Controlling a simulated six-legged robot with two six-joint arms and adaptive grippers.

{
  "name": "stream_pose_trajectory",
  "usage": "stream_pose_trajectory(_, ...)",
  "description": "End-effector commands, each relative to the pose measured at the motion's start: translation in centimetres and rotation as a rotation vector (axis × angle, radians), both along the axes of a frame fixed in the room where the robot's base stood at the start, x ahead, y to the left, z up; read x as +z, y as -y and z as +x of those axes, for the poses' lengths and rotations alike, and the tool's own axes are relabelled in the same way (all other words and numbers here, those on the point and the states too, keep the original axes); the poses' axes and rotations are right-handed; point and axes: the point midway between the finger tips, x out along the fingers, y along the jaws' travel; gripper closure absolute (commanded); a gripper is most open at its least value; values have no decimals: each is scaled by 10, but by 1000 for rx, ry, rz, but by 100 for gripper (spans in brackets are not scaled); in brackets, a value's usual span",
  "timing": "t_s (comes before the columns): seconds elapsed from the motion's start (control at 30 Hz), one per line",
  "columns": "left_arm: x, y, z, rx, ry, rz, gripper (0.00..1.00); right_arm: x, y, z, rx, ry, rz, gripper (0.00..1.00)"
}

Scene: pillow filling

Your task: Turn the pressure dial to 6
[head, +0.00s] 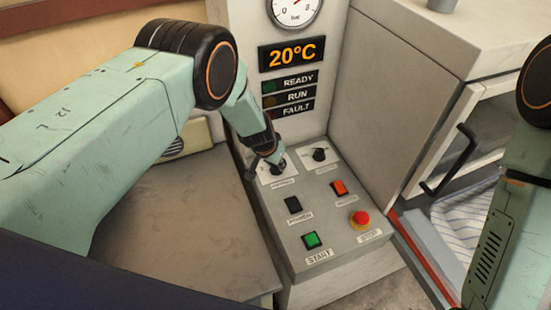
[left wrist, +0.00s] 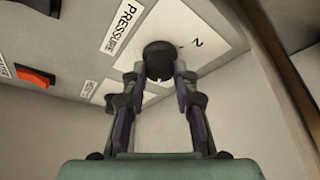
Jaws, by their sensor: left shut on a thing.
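The black pressure dial (head: 279,169) sits on a white plate at the back left of the sloped control panel, mostly covered by my gripper in the head view. In the left wrist view the round dial (left wrist: 158,58) stands beside a PRESSURE label (left wrist: 123,27), and a printed 2 shows to its right. My left gripper (head: 270,157) reaches down onto the dial. In the left wrist view its fingers (left wrist: 160,80) are shut on the dial, one at each side. The dial's pointer and the other numbers cannot be made out. My right gripper is out of view.
A second black dial (head: 319,154) is close to the right. An orange switch (head: 339,187), a black switch (head: 292,204), a green START button (head: 311,240) and a red STOP button (head: 360,218) lie nearer. A bar gauge (head: 293,9) is cut off above the 20°C display (head: 291,54).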

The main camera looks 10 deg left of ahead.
Motion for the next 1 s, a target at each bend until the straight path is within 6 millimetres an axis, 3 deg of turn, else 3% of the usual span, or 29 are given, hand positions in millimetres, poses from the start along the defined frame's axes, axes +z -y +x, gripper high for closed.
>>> stream_pose_trajectory(0.47,0,0,1,-25,4,0,100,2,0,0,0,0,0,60)
stream_pose_trajectory(0.5,0,0,1,-25,4,0,71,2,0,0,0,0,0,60)
stream_pose_trajectory(0.77,0,0,0,-24,3,0,49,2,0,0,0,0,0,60)
stream_pose_trajectory(1.0,0,0,0,-24,2,-1,49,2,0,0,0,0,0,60)
